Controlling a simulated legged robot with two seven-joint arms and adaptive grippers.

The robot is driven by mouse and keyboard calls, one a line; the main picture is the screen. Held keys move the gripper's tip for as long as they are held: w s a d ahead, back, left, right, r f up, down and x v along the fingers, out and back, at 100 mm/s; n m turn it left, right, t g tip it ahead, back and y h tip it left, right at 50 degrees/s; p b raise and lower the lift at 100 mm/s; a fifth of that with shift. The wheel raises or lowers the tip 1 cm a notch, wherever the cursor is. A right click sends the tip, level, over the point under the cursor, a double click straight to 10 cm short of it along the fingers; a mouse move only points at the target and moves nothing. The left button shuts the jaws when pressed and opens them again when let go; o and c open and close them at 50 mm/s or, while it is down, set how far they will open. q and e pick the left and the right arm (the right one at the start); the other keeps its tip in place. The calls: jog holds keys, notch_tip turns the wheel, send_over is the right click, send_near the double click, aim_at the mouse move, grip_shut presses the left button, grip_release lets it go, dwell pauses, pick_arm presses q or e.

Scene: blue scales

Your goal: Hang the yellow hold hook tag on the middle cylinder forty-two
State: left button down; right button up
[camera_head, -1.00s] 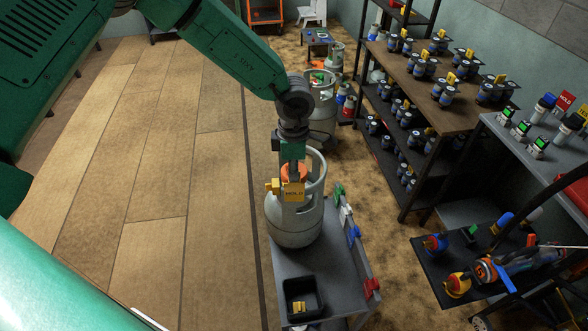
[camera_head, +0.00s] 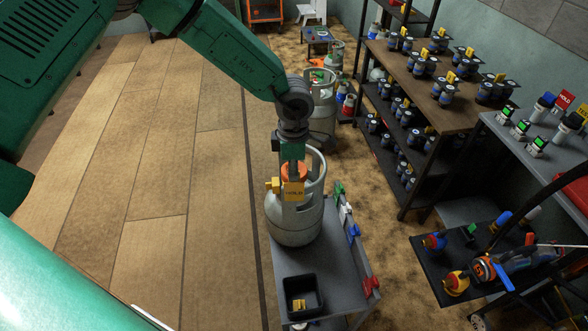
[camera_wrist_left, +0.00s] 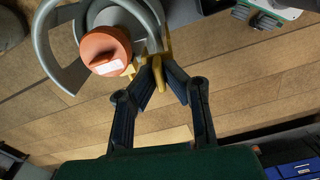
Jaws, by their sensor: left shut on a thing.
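The yellow hold tag (camera_head: 293,191) is in my left gripper (camera_head: 292,168), in front of the collar of a grey gas cylinder (camera_head: 296,228). In the left wrist view, the fingers (camera_wrist_left: 159,68) are shut on the thin yellow tag (camera_wrist_left: 157,78), seen edge-on. The cylinder's orange cap (camera_wrist_left: 106,50) and its grey ring collar (camera_wrist_left: 62,72) are close to the tag. I cannot tell whether the hook touches the collar. The cylinder stands upright on a grey cart (camera_head: 340,262). My right gripper is not in view.
A black bin (camera_head: 303,282) with a yellow piece inside sits at the cart's near end. More grey cylinders (camera_head: 322,112) stand behind. Shelves (camera_head: 455,120) and a dark tool tray (camera_head: 432,278) are on the right. The wooden floor on the left is clear.

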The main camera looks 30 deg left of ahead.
pick_arm(q)
jog(key=shift+f, duration=0.2)
jog(key=shift+f+b, duration=0.75)
jog(key=shift+f, duration=0.9)
jog(key=c, duration=1.6)
grip_release()
jog(key=shift+r+p, duration=0.9)
jog(key=shift+r, duration=2.85)
